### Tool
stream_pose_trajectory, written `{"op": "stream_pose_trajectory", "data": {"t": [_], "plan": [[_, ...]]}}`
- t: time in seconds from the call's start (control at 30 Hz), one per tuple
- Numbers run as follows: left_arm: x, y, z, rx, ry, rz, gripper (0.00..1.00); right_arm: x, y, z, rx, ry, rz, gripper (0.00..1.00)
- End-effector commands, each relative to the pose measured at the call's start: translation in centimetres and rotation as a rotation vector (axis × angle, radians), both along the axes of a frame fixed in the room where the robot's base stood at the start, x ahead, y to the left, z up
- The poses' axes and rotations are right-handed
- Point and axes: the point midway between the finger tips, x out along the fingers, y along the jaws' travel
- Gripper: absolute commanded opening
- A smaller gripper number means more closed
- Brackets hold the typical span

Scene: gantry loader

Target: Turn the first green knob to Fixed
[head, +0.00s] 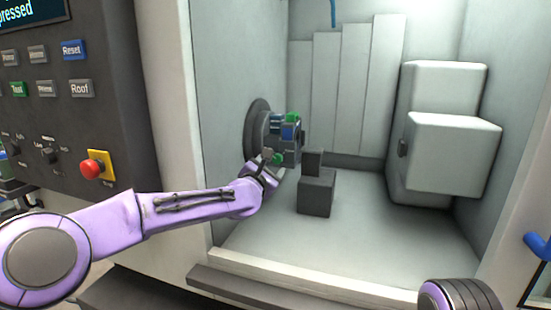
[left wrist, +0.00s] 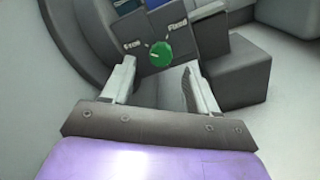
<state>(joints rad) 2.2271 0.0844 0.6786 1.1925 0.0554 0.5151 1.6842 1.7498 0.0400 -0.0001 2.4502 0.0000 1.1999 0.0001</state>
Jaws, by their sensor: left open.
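The green knob (left wrist: 160,53) sits on a dark grey block in the left wrist view. The label "Fixed" is at its upper right; another label at its left is hard to read. I cannot tell clearly where the knob points. In the head view the knob (head: 277,159) is small, on the chuck-like unit inside the machine. My left gripper (left wrist: 160,66) is open, its fingers on either side of the knob, with visible gaps. In the head view my left gripper (head: 272,168) reaches in from the left. My right gripper is not in view.
A dark stepped block (head: 316,195) stands on the chamber floor just right of my left gripper. A white boxy unit (head: 450,150) is on the right. A control panel (head: 75,110) with a red emergency button (head: 91,169) is at the left. Front floor is clear.

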Motion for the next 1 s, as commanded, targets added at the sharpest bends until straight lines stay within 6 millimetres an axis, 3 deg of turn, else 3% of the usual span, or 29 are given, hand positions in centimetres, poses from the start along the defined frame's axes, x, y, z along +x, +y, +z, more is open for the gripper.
{"op": "stream_pose_trajectory", "data": {"t": [0.23,0.63,0.8,1.0], "plan": [[3.1,-1.3,0.1,0.0,-0.001,-0.003,0.59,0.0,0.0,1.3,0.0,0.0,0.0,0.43],[3.8,-1.6,0.0,0.0,0.0,-0.005,0.59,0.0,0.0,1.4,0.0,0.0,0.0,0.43],[3.8,-1.6,0.0,0.0,0.0,-0.005,0.04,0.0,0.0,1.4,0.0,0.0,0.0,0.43],[3.8,-1.5,0.0,0.005,-0.002,-0.005,0.03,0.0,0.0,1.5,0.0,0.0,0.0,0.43]]}}
